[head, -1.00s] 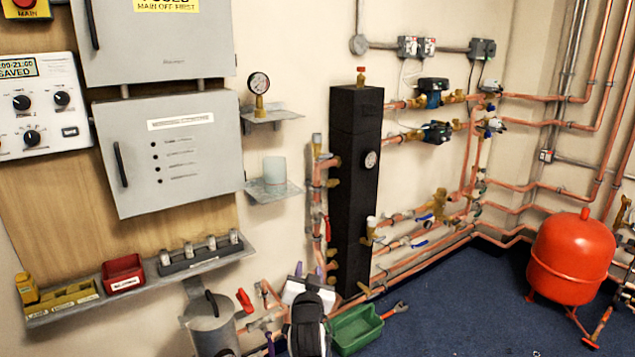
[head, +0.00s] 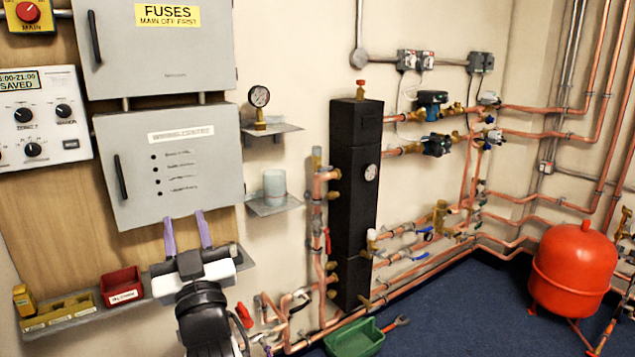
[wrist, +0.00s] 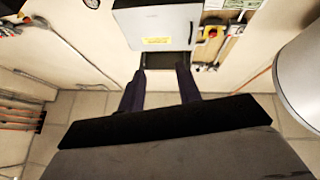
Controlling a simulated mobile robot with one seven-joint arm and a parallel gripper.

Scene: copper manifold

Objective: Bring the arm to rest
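My gripper (head: 187,232) shows in the head view at the lower left, its two purple fingers pointing up in front of the lower grey cabinet (head: 170,165). In the wrist view my gripper (wrist: 160,85) has its two dark purple fingers spread apart, with nothing between them but the background. It is open and empty. The white and black wrist hides part of the shelf behind it. I cannot tell whether the fingers touch the cabinet.
The shelf (head: 62,322) carries a red bin (head: 122,287) and yellow trays. A gauge (head: 259,98) and a clear cup (head: 274,185) sit on small wall shelves. A black column (head: 354,215), green tray (head: 353,340) and red tank (head: 575,270) stand right. Blue floor is open between them.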

